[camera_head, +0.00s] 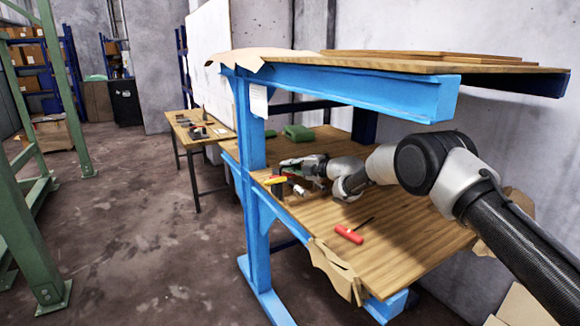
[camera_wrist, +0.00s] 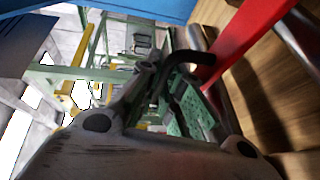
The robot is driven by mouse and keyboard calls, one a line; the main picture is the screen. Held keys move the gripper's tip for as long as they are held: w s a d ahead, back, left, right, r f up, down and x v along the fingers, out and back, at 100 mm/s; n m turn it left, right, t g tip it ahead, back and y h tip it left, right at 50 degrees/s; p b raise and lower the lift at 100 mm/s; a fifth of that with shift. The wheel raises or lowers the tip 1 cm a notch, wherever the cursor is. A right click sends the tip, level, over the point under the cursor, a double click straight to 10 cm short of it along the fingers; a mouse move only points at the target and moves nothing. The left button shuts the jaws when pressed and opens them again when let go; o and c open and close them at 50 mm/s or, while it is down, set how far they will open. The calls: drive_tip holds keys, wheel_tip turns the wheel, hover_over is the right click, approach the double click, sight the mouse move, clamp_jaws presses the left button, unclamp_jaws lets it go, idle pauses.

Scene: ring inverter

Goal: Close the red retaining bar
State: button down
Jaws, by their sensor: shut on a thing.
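The red retaining bar (camera_wrist: 243,42) runs down from the upper right of the wrist view towards my gripper's fingers. My gripper (camera_wrist: 188,98) is shut on it as far as I can tell; the contact itself is partly hidden by the fingers. A dark curved piece (camera_wrist: 170,65) shows beside the bar near the fingertips. In the head view my gripper (camera_head: 291,163) is at the left end of the bench, just above a small fixture with a yellow part (camera_head: 276,180) and a dark block. The bar is too small there to make out clearly.
A red-handled tool (camera_head: 349,234) with a dark shaft lies on the wooden bench (camera_head: 400,248). Green items (camera_head: 298,132) sit at the back. A blue post (camera_head: 250,140) stands left of my gripper, and a blue beam with a shelf (camera_head: 350,85) hangs above. The front bench top is mostly clear.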

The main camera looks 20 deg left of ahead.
drive_tip(key=shift+f, duration=0.35)
drive_tip(key=c, duration=1.8)
unclamp_jaws()
drive_tip(key=shift+c, duration=0.2)
